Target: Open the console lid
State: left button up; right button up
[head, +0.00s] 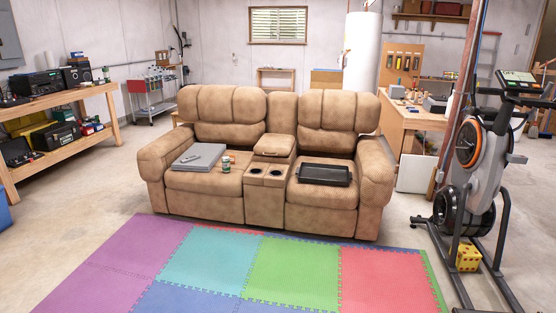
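A tan double recliner sofa (205,179) stands in the middle of the head view. Its centre console (265,206) sits between the two seats, with two dark cup holders near its front. The padded console lid (274,146) is behind the cup holders and looks closed, lying flat. Neither of my grippers is in the head view.
A grey folded item (199,157) with a remote and a small jar (226,164) lie on the left seat. A black tray (324,175) is on the right seat. Coloured foam mats (290,270) cover the clear floor in front. An exercise bike (470,180) stands at right.

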aim_at(270, 144)
jog(key=i, duration=3.5)
jog(key=i+j+z, duration=0.15)
jog(key=i, duration=0.3)
jog(key=i+z, duration=0.15)
jog(key=i, duration=0.3)
jog(key=i+j+z, duration=0.15)
jog(key=i, duration=0.3)
jog(key=j, duration=0.1)
